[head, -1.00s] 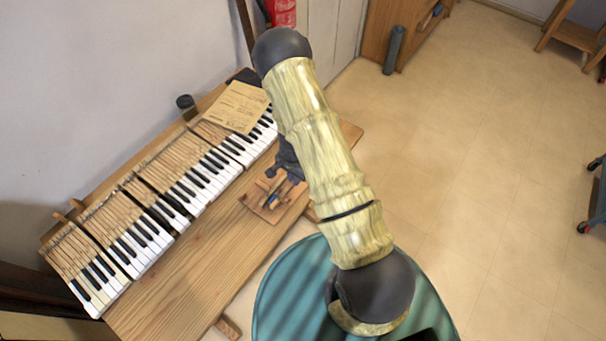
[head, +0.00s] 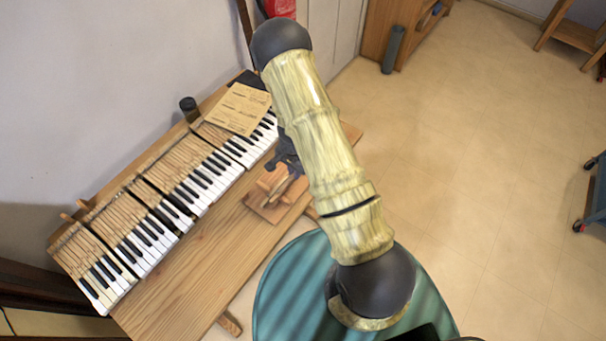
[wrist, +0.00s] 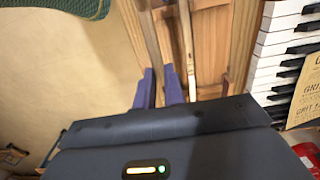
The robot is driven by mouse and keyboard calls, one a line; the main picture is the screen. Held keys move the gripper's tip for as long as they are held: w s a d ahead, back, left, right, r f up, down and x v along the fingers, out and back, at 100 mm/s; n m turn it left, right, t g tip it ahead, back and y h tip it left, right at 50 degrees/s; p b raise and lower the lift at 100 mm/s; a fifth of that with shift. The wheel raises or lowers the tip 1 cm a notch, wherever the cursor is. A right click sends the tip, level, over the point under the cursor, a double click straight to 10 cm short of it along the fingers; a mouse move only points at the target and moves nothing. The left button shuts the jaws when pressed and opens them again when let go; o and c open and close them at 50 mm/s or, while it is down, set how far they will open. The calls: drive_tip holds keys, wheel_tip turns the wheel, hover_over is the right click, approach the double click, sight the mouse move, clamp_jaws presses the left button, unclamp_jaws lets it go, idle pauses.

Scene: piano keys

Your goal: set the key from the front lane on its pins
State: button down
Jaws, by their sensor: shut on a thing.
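My gripper (wrist: 159,72) is shut on a long, narrow wooden key (wrist: 149,35), which runs between its purple fingers in the wrist view. In the head view my gripper (head: 287,162) is over the back of the small wooden tray (head: 262,212), partly hidden by my arm. Another wooden key (wrist: 187,40) with a pale end lies in the tray (wrist: 212,45), to the right of the fingers. The keyboard (head: 185,195) lies left of the tray, with dark gaps among its keys. The pins are too small to make out.
A paper sheet (head: 238,108) lies over the keyboard's far part. A dark cylinder (head: 188,105) stands at the bench's back edge. A teal round surface (head: 290,285) is beside the bench.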

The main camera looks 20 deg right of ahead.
idle(0.3)
drive_tip(key=shift+f+n+b, duration=0.3)
drive_tip(key=shift+n+b, duration=0.55)
drive_tip(key=shift+n, duration=0.15)
drive_tip(key=n, duration=0.1)
drive_tip(key=n+b, duration=0.2)
drive_tip(key=shift+w+f+n, duration=0.15)
drive_tip(key=shift+f+n, duration=0.1)
drive_tip(key=shift+n, duration=0.05)
drive_tip(key=n+b, duration=0.2)
drive_tip(key=n, duration=0.2)
drive_tip(key=shift+d+n, duration=0.15)
drive_tip(key=shift+n, duration=0.25)
drive_tip(key=shift+r, duration=0.1)
